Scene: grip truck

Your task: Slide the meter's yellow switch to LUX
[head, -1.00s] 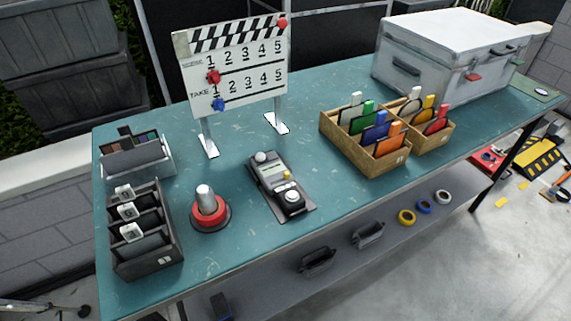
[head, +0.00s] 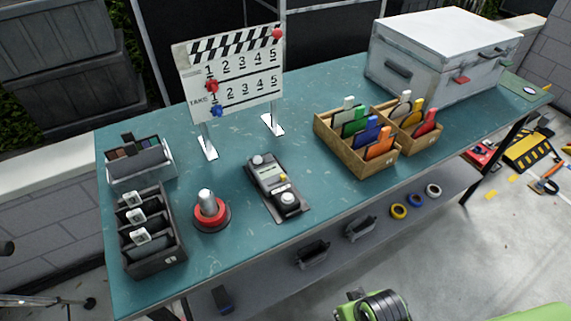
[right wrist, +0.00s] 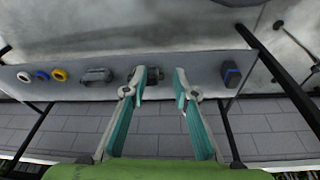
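The dark grey meter (head: 266,172) lies on its plate on the teal table, between the red-based knob and the wooden boxes. It has a small display, a pale dome at its far end and a round dial at its near end. Its small yellow switch (head: 283,178) sits near the right edge, just above the dial. The switch lettering is too small to read. My right gripper (right wrist: 160,75) is open and empty in the right wrist view, with the lower shelf beyond its fingers. The meter is not visible in that view. My left gripper is not in view.
A red-based knob (head: 211,212) stands left of the meter, and a black slotted box (head: 155,262) farther left. A clapperboard (head: 232,75) stands behind. Wooden boxes (head: 345,148) with coloured cards and a white case (head: 440,55) are to the right. The lower shelf (head: 285,290) holds tape rolls and grey holders.

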